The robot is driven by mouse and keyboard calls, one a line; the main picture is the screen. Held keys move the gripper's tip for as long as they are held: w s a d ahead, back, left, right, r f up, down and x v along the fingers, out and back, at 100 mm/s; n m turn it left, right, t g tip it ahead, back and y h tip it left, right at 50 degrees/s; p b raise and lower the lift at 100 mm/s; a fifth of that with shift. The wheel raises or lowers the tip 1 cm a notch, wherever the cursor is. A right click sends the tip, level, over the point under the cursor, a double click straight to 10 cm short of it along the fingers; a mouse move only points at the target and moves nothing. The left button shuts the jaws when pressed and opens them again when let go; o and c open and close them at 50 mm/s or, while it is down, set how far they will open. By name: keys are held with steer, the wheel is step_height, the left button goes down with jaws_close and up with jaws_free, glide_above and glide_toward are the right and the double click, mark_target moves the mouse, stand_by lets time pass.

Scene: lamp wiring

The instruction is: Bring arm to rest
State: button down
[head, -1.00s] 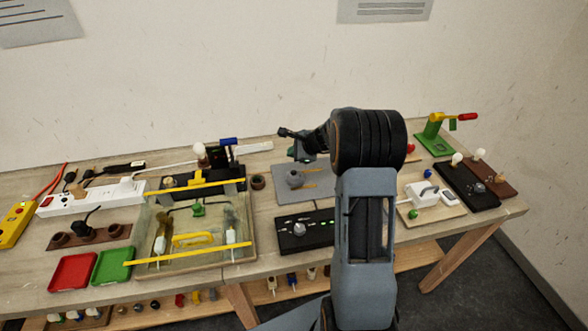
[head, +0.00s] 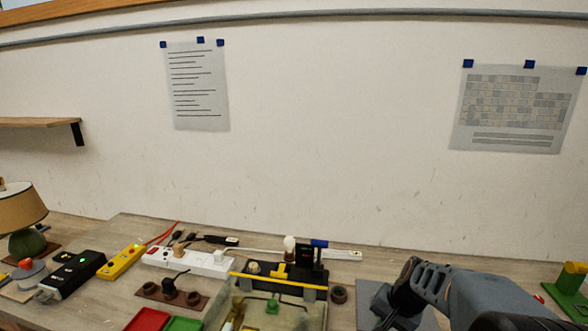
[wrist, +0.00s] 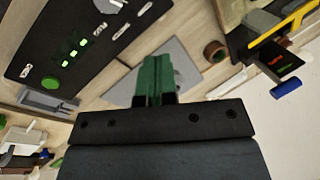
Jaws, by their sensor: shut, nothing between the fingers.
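My arm (head: 495,297) enters the head view at the lower right and reaches left over the bench. Its dark wrist end is low over a grey mat (head: 368,297); the fingers cannot be made out there. In the wrist view my gripper (wrist: 156,62) shows as two green fingers pressed together, with nothing between them. The grey mat lies beneath and beyond them in that view (wrist: 183,68).
A black panel with green lights (wrist: 70,45) is left in the wrist view. In the head view, a clear bin with a yellow bar (head: 265,312), a white power strip (head: 190,260), a yellow box (head: 122,262) and a lamp (head: 20,210) stand left. A green stand (head: 569,280) is right.

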steer(key=s+a+r+n+t+h, duration=0.2)
steer(key=s+a+r+n, duration=0.2)
steer(key=s+r+n, duration=0.3)
steer(key=s+r, duration=0.1)
steer(key=s, duration=0.3)
steer(key=shift+s+a+r+t+h, duration=0.25)
steer(key=shift+a+r+t+h, duration=0.05)
steer(key=shift+r+h, duration=0.1)
